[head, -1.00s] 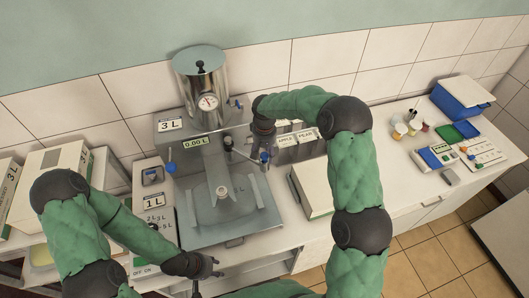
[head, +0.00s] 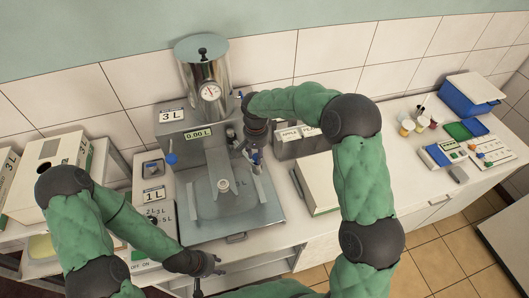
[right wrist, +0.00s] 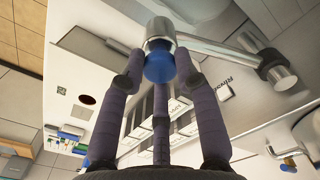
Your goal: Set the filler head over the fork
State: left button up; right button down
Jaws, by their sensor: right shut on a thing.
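The filler head (right wrist: 158,50) is a metal cylinder with a blue end on a swinging metal arm (right wrist: 215,48). In the right wrist view, my right gripper (right wrist: 160,75) has its fingers closed around the blue end. In the head view my right gripper (head: 252,148) is right of the machine's column, with the blue end just below it. My left gripper (head: 207,267) is empty, fingers spread, in front of the platform.
The filling machine (head: 190,150) has a steel tank (head: 205,72) on top and reads 0.00 L. A button panel (head: 153,195) stands to its left. Labelled bins (head: 290,145) and a pale box (head: 318,185) are to the right. Cups and blue trays sit further right.

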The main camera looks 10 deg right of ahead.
jog(key=a+m+b, duration=0.4)
jog(key=a+m, duration=0.4)
jog(key=a, duration=0.6)
jog(key=shift+m, duration=0.4)
jog(key=shift+a, duration=0.1)
jog(key=c, duration=1)
grip_release()
jog(key=shift+c, duration=0.2)
jog(key=shift+o, duration=0.7)
jog(key=shift+w+a, duration=0.1)
jog(key=shift+a, duration=0.05)
